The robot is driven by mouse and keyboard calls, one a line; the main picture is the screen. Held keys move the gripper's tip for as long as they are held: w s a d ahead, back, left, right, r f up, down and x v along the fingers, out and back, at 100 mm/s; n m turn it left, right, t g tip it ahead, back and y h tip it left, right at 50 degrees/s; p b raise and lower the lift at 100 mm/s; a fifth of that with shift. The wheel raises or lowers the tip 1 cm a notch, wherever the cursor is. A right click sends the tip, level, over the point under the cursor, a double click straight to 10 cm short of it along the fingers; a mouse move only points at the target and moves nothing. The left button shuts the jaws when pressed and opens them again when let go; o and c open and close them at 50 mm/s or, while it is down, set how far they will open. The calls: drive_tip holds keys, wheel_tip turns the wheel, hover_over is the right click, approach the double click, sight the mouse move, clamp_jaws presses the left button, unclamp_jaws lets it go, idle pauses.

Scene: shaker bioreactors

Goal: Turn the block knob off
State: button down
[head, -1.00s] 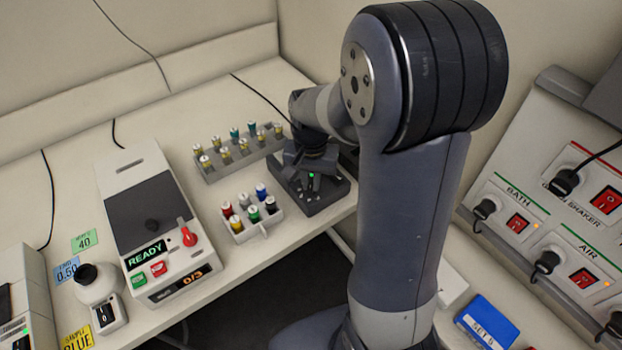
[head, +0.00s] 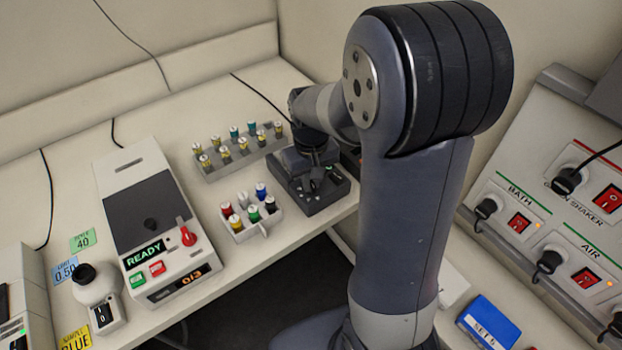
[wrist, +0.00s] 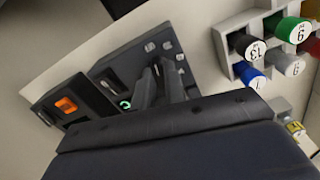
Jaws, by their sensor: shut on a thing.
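The block heater is a dark grey unit (head: 322,204) at the right end of the bench; its panel also shows in the wrist view (wrist: 110,70). My gripper (wrist: 157,70) is down at this panel, its two dark fingers close together. It is shut on the block knob, which the fingers mostly hide, so its pointer cannot be read. A green ring light (wrist: 125,104) glows on the panel beside the fingers. In the head view my gripper (head: 316,182) is over the front of the unit, partly covered by my wrist.
A rack (head: 266,226) of coloured-cap vials stands close left of the block unit. A longer grey rack (head: 216,174) of vials is behind it. A unit with an orange-lit switch (wrist: 66,105) adjoins the block in the wrist view. A READY instrument (head: 150,215) stands farther left.

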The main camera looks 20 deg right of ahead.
drive_tip(key=shift+n, duration=1)
drive_tip(key=c, duration=1.5)
unclamp_jaws()
drive_tip(key=shift+o, duration=0.2)
wheel_tip(320, 180, up, 11)
drive_tip(key=shift+b, duration=0.3)
drive_tip(key=shift+f, duration=0.2)
